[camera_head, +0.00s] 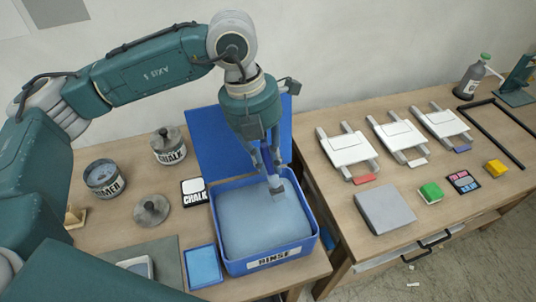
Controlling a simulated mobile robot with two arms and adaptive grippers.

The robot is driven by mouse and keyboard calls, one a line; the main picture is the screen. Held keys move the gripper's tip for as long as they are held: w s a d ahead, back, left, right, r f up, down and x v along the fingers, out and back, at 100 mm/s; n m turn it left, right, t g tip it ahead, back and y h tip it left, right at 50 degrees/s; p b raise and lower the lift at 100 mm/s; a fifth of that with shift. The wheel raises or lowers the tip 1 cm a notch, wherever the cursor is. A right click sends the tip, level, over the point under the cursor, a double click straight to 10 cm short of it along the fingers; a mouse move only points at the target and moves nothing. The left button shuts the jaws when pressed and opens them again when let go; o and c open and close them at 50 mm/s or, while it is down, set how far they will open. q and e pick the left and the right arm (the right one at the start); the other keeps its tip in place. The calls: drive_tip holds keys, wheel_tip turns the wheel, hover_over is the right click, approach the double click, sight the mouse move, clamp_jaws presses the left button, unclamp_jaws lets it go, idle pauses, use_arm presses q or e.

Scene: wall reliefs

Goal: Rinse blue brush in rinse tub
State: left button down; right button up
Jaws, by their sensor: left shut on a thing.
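The rinse tub (297,250) is a blue box labelled RINSE, with its blue lid (215,140) raised behind it. Its inside shows a pale grey-blue surface. My right gripper is not in view.
The right table holds several white boards (347,149), a grey slab (385,209) and a green block (430,192).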

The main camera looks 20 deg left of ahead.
use_arm(q)
wheel_tip(320, 180, down, 9)
drive_tip(key=b, duration=0.8)
drive_tip(key=shift+r, duration=0.15)
drive_tip(key=shift+s+a, duration=0.1)
drive_tip(key=s+a+b, duration=0.2)
drive_tip(key=s+a, duration=0.3)
drive_tip(key=a, duration=0.2)
drive_tip(key=shift+a, duration=0.2)
drive_tip(key=shift+w+d, duration=0.1)
drive_tip(key=shift+d, duration=0.05)
